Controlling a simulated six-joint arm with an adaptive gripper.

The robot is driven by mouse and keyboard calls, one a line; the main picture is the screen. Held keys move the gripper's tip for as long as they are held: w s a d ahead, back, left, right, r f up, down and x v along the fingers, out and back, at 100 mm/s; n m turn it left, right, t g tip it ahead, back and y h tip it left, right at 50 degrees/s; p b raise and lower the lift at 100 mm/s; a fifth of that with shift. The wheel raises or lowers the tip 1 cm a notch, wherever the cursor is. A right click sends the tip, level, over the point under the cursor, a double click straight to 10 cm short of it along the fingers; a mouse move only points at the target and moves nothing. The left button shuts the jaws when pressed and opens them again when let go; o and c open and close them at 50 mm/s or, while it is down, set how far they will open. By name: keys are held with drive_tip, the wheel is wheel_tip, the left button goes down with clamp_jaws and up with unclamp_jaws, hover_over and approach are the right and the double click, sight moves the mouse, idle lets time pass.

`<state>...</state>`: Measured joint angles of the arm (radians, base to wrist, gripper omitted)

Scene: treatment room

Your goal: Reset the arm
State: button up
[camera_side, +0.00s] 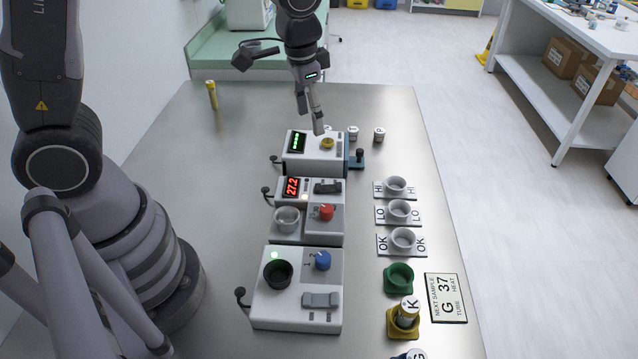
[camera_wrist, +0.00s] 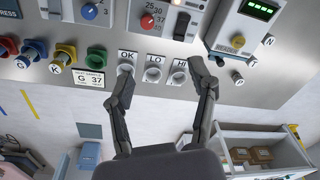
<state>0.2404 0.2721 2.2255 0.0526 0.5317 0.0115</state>
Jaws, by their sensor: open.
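My gripper (camera_side: 309,116) hangs at the far end of the steel table, above the back white device with a green display (camera_side: 297,141). Its two fingers are apart with nothing between them. In the wrist view my gripper (camera_wrist: 160,88) is also open and empty, its fingers spread below the row of white cups marked OK (camera_wrist: 126,68), LO (camera_wrist: 153,73) and HI (camera_wrist: 179,77). The cups look empty in the side view. I cannot tell the exact gap between the fingertips and the back device.
A middle device (camera_side: 325,225) shows red 27.2; a front device (camera_side: 265,315) has a blue knob. A green holder (camera_side: 398,278) is empty; a yellow holder (camera_side: 403,325) bears vial K (camera_side: 408,308). White-capped vials (camera_side: 379,134) stand behind.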

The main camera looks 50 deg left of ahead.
drive_tip(key=s+a+r+n+t, duration=0.1)
drive_tip(key=s+a+r+t, duration=0.1)
drive_tip(key=s+r, duration=0.5)
drive_tip(key=s+a+r+n+t, duration=0.2)
drive_tip(key=s+a+r, duration=0.3)
drive_tip(key=s+r, duration=0.3)
drive_tip(key=s, duration=0.3)
drive_tip(key=shift+a+r, duration=0.2)
drive_tip(key=shift+a, duration=0.1)
